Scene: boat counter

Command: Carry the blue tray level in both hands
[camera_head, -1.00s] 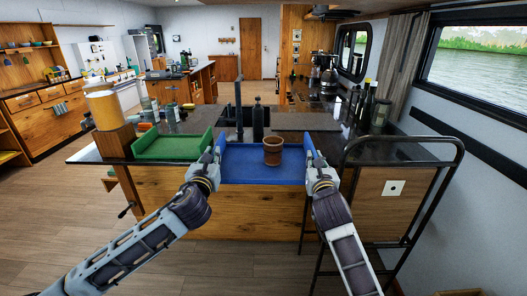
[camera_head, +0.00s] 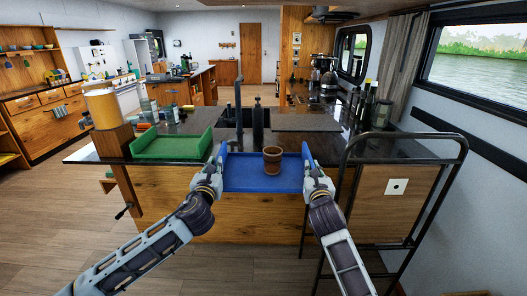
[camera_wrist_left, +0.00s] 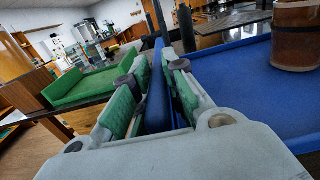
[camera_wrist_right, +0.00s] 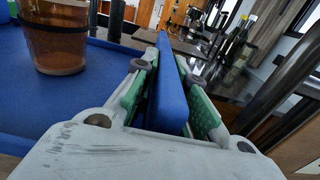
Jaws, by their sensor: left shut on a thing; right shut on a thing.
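The blue tray (camera_head: 245,180) is held between my two grippers at the counter's front edge and looks roughly level. A brown pot (camera_head: 272,160) stands upright on it, right of the middle. My left gripper (camera_head: 214,168) is shut on the tray's left side wall, which shows between its green pads in the left wrist view (camera_wrist_left: 156,95). My right gripper (camera_head: 310,170) is shut on the right side wall, which shows between its pads in the right wrist view (camera_wrist_right: 172,90). The pot also shows in the right wrist view (camera_wrist_right: 56,42). The tray's underside is hidden.
A green tray (camera_head: 170,147) lies on the dark counter (camera_head: 190,125) just left of my left gripper. A black tap (camera_head: 238,110) stands behind the blue tray. A black metal rail (camera_head: 400,137) stands close to the right arm. Bottles (camera_head: 368,105) stand at the right.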

